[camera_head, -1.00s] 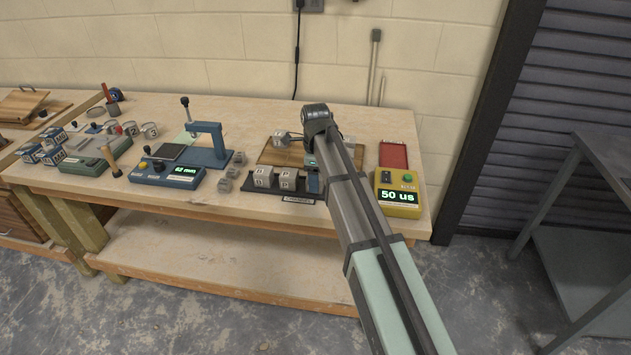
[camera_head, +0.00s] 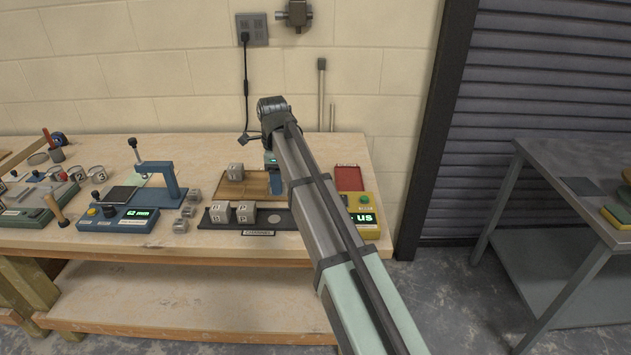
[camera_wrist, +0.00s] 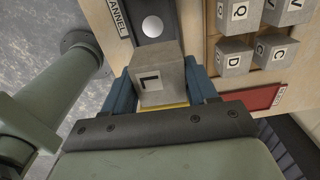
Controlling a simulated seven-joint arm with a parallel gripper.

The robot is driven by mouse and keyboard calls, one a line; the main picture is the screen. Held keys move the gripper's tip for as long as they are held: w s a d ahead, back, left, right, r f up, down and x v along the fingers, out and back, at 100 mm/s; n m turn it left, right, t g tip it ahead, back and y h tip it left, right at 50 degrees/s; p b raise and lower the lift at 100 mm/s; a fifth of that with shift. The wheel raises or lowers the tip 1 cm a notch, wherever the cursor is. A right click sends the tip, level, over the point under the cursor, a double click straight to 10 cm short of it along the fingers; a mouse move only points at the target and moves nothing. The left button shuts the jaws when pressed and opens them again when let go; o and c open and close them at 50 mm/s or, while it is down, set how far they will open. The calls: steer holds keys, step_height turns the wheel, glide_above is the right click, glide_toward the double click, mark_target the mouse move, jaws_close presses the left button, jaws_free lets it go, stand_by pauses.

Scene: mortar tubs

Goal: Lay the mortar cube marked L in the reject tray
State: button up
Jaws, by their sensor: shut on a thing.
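The grey mortar cube marked L (camera_wrist: 150,84) is between the blue fingers of my gripper (camera_wrist: 163,92) in the wrist view, its letter facing the camera. My gripper is shut on it. In the head view, my arm hides the cube and most of the gripper; a blue part of the gripper (camera_head: 273,181) shows near the wooden board. The red reject tray (camera_head: 349,179) lies on the bench to the right of my gripper, behind the yellow meter. Part of the tray shows in the wrist view (camera_wrist: 258,98), right of the held cube.
A wooden board (camera_head: 258,184) bears lettered cubes, including D (camera_wrist: 234,61). The yellow meter (camera_head: 367,229) stands in front of the tray. A blue gauge (camera_head: 118,219) is left.

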steer(key=w+d+m, duration=0.2)
steer(key=w+d, duration=2)
steer(key=w, duration=0.1)
steer(key=shift+f+n, duration=0.6)
steer(key=shift+f, duration=1.85)
steer(key=shift+f+n, duration=0.6)
steer(key=shift+f, duration=1.8)
steer(key=shift+f, duration=0.1)
steer(key=o, duration=1.4)
steer(key=shift+c, duration=0.2)
